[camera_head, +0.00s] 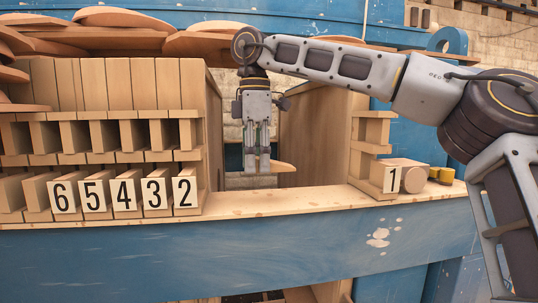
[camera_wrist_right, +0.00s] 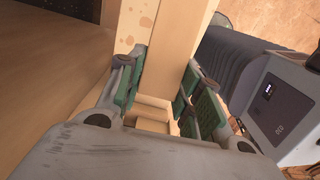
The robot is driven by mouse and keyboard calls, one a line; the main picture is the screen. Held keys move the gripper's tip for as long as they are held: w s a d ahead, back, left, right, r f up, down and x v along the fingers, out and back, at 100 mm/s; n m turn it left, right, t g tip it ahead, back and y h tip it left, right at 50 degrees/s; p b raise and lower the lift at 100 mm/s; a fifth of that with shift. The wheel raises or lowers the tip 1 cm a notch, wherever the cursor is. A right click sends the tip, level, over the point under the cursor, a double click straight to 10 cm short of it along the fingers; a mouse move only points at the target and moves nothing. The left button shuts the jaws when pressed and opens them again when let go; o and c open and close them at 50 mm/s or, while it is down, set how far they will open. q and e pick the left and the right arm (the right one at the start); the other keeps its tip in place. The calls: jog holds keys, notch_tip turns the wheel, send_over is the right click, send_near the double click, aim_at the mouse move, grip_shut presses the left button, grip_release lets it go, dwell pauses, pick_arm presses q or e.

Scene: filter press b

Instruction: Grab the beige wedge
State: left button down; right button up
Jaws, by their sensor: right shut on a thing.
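My right gripper (camera_head: 257,168) hangs down into the gap between the numbered wooden stacks, its fingers pointing down. It is shut on the beige wedge (camera_head: 282,167), whose thin end sticks out to the right of the fingertips. The part of the wedge between the fingers is largely hidden in the head view. In the wrist view, the right gripper (camera_wrist_right: 154,105) shows its green finger pads on either side of beige wood. That view does not clearly separate the wedge from the wood behind it. My left gripper is not in view.
Wooden plates numbered 6, 5, 4, 3 and 2 (camera_head: 124,195) stand on the left. Plate 1 (camera_head: 391,180) stands on the right, near a round wooden piece (camera_head: 404,174) and a yellow object (camera_head: 442,175). A wooden ledge (camera_head: 290,203) tops the blue beam (camera_head: 260,250) in front.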

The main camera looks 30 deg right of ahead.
jog(key=shift+w+a, duration=0.2)
jog(key=shift+a, duration=0.45)
jog(key=shift+w+a, duration=0.2)
jog(key=shift+a, duration=0.4)
jog(key=shift+a, duration=0.15)
